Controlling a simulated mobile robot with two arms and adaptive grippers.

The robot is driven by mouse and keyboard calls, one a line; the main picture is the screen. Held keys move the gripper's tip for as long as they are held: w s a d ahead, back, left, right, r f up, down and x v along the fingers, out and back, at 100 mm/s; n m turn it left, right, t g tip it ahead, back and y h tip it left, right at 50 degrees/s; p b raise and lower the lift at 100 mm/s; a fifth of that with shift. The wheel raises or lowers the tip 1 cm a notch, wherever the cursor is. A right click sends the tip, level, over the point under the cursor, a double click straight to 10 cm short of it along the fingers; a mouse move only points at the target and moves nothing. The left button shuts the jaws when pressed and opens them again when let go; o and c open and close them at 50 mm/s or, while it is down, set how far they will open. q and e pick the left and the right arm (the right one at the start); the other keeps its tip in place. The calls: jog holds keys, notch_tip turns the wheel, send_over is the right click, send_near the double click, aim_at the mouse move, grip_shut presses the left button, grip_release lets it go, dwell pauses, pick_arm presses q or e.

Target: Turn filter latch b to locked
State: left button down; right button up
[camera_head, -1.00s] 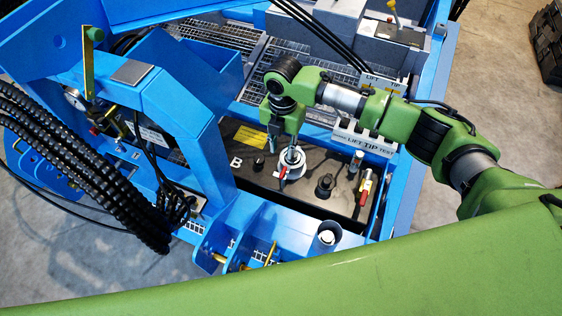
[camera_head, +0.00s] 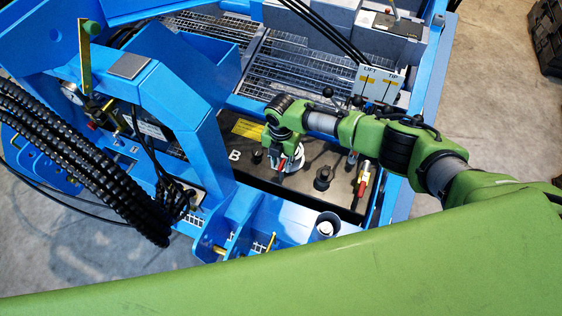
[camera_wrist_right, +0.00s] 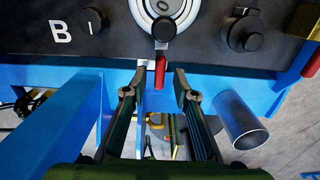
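Filter latch b is a small lever with a red handle (camera_wrist_right: 160,72) on a round grey filter head (camera_wrist_right: 166,18), near the white letter B on the dark panel. In the right wrist view the handle points down, towards the panel's front edge. My right gripper (camera_wrist_right: 160,82) is open, with one finger on each side of the handle; I cannot tell whether either finger touches it. In the head view my right gripper (camera_head: 287,160) is over the filter head and hides most of it. My left gripper is not in view.
A black switch knob (camera_wrist_right: 92,20) is left of the latch and a larger black knob (camera_wrist_right: 246,35) right of it. Another red-handled lever (camera_head: 364,185) stands further right. An open tube (camera_wrist_right: 240,122) and the blue frame (camera_wrist_right: 60,75) lie in front of the panel.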

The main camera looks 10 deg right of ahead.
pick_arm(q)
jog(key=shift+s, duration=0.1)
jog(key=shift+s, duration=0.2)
pick_arm(e)
grip_shut()
jog(key=shift+m, duration=0.4)
jog(key=m, duration=0.2)
jog(key=shift+a+m, duration=0.1)
jog(key=shift+m, duration=0.3)
jog(key=m+p, duration=0.1)
jog(key=m, duration=0.2)
jog(key=shift+w+a+m, duration=0.1)
jog(key=shift+w+m, duration=0.05)
jog(key=shift+m, duration=0.15)
jog(key=m+p, duration=0.1)
jog(key=m, duration=0.4)
jog(key=shift+w, duration=0.1)
pick_arm(q)
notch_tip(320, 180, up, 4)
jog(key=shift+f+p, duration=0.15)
jog(key=shift+p, duration=0.75)
pick_arm(e)
jog(key=m, duration=0.5)
jog(key=shift+w+m, duration=0.15)
jog(key=shift+m, duration=0.25)
